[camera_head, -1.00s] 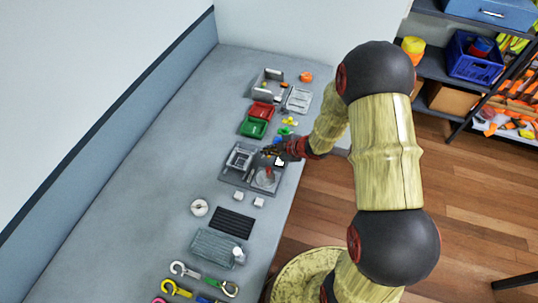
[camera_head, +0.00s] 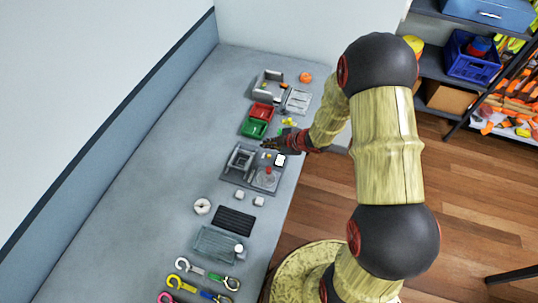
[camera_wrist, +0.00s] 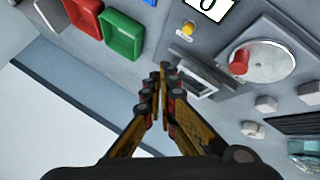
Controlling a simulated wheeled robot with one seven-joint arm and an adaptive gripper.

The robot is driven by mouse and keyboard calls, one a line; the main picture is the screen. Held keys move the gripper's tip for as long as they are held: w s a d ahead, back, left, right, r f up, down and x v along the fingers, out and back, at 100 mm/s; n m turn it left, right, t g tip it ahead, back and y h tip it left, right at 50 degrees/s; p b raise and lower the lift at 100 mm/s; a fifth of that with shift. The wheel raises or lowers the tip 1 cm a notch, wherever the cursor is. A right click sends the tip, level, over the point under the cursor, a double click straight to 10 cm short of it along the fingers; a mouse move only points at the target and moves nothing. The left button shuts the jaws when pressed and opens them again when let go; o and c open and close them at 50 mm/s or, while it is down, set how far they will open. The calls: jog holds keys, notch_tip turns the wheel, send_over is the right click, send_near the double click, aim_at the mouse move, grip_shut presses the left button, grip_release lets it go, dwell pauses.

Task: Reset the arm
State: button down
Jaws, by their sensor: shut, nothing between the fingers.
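My gripper (camera_head: 268,143) is above the grey workbench (camera_head: 150,160), at the far edge of a grey station plate in the head view. In the wrist view my gripper (camera_wrist: 162,72) points forward with its fingers together and nothing between them. The arm reaches in from the right over the bench's edge. The station (camera_head: 237,177) carries a frame-like holder (camera_head: 241,158), a round metal disc with a red knob (camera_head: 268,172) and a small white display (camera_head: 280,160). The display (camera_wrist: 210,8) and red knob (camera_wrist: 239,62) also show in the wrist view.
Red (camera_head: 261,111) and green (camera_head: 254,128) bins stand just beyond my gripper. A dark ribbed mat (camera_head: 235,221), a clear tray (camera_head: 215,244) and several coloured hooks lie nearer. A shelf with a blue crate (camera_head: 472,66) stands at right. The bench's left side is clear.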

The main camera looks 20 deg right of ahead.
dwell(0.6)
jog(key=s+d+f+m+h, duration=0.1)
jog(key=d, duration=0.1)
jog(key=s+d+f+m+g+h, duration=0.1)
jog(key=d+f, duration=0.1)
jog(key=s+d+f+m+h, duration=0.1)
jog(key=d, duration=0.1)
jog(key=shift+s+f+g, duration=0.15)
jog(key=shift+s+g, duration=0.1)
jog(key=shift+g, duration=0.05)
jog(key=s+d+m, duration=0.1)
jog(key=s+d+m+h, duration=0.1)
jog(key=d, duration=0.1)
jog(key=shift+d+g+h, duration=0.1)
jog(key=shift+g+h, duration=0.2)
jog(key=s+d+r+m+g+h+b, duration=0.35)
jog(key=s+r+m, duration=0.55)
jog(key=s+r, duration=0.45)
jog(key=s+a+r+m+t+y+b, duration=0.1)
jog(key=s+a+r+t+b, duration=0.1)
jog(key=s+a+r, duration=0.3)
jog(key=s+a+r+m+t+y+b, duration=0.1)
jog(key=s+a+r, duration=0.4)
jog(key=r, duration=0.5)
jog(key=a+t+b, duration=0.1)
jog(key=a+b, duration=0.1)
jog(key=shift+s+r+y+b, duration=0.2)
jog(key=shift+r+y+b, duration=0.1)
jog(key=shift+y+b, duration=0.05)
